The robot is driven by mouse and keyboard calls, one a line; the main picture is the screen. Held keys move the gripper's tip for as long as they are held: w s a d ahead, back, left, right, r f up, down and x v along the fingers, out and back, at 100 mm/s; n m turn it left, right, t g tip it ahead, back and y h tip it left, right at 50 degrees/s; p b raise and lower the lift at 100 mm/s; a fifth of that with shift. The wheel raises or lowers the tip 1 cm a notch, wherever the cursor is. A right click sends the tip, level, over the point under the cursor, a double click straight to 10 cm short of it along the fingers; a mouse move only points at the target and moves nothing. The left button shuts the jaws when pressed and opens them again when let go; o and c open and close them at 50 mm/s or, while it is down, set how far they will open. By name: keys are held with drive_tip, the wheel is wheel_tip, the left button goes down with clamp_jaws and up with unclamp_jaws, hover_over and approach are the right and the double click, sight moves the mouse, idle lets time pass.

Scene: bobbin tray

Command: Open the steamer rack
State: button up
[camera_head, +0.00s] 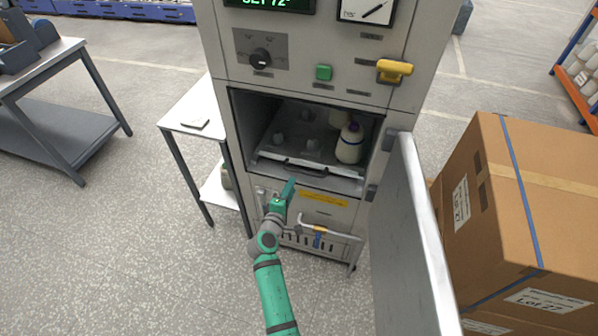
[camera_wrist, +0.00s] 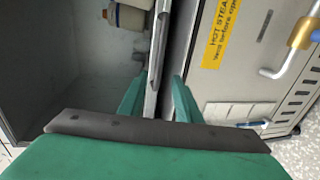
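The steamer rack (camera_head: 275,152) is a grey pegged tray inside the open cabinet, with a dark handle (camera_head: 305,165) along its front edge. My gripper (camera_head: 288,190) is just below and in front of the rack's front edge. In the wrist view my gripper (camera_wrist: 159,78) is open, its green fingers on either side of the rack's light front edge (camera_wrist: 153,92) and dark handle (camera_wrist: 157,45). I cannot tell whether they touch it.
The cabinet door (camera_head: 415,230) stands swung open at the right, beside stacked cardboard boxes (camera_head: 540,190). Below the rack are a yellow warning label (camera_head: 323,198) and a valve lever (camera_head: 330,231). A white side table (camera_head: 195,118) stands left; floor in front is clear.

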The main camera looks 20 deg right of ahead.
sight(298, 172)
drive_tip(key=x, duration=1.1)
drive_tip(key=shift+r, duration=0.1)
clamp_jaws()
